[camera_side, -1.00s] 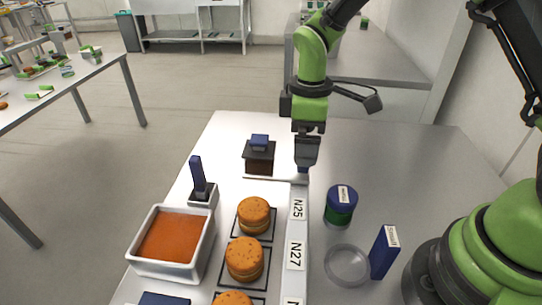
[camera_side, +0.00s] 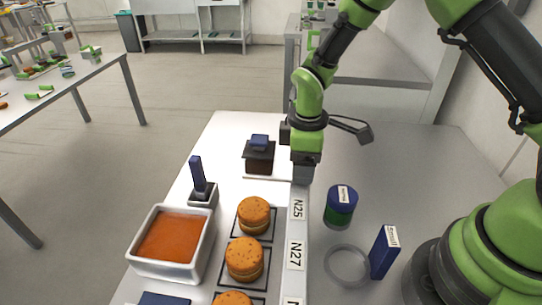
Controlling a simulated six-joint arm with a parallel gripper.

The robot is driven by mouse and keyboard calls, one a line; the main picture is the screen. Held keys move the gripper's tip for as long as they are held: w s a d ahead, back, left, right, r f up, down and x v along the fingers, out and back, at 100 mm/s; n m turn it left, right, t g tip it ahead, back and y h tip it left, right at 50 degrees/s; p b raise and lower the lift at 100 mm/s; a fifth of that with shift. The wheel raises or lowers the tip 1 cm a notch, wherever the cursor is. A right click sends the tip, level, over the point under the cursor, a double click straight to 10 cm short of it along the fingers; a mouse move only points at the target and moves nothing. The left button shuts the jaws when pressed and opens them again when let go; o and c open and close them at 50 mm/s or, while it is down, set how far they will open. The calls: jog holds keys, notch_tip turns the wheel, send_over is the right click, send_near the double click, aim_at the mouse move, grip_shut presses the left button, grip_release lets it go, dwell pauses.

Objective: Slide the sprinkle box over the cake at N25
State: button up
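The cake beside the N25 label (camera_side: 254,215) is a round orange-brown cake on a dark-edged square plate. The N25 label (camera_side: 298,209) is on a pale rail to its right. A dark brown box with a blue top (camera_side: 259,160), which looks like the sprinkle box, stands beyond that cake. A thin pale bar runs from near its base toward the rail. My gripper (camera_side: 304,178) points down at the rail's far end, to the right of the box. Its fingertips hide what is there, and whether they are open or shut does not show.
Another cake (camera_side: 245,259) sits by N27 and a third is cut off below. A tray of orange-brown filling (camera_side: 172,238) and a blue-handled tool (camera_side: 200,184) are on the left. A blue-green jar (camera_side: 340,207), clear ring (camera_side: 347,265) and blue box (camera_side: 384,252) are right of the rail.

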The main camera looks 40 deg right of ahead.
aim_at(301, 209)
jog(key=shift+c, duration=0.8)
jog(key=shift+s+a, duration=2.95)
jog(key=shift+a, duration=0.05)
jog(key=o, duration=0.9)
jog(key=shift+r, duration=0.1)
notch_tip(301, 209, up, 7)
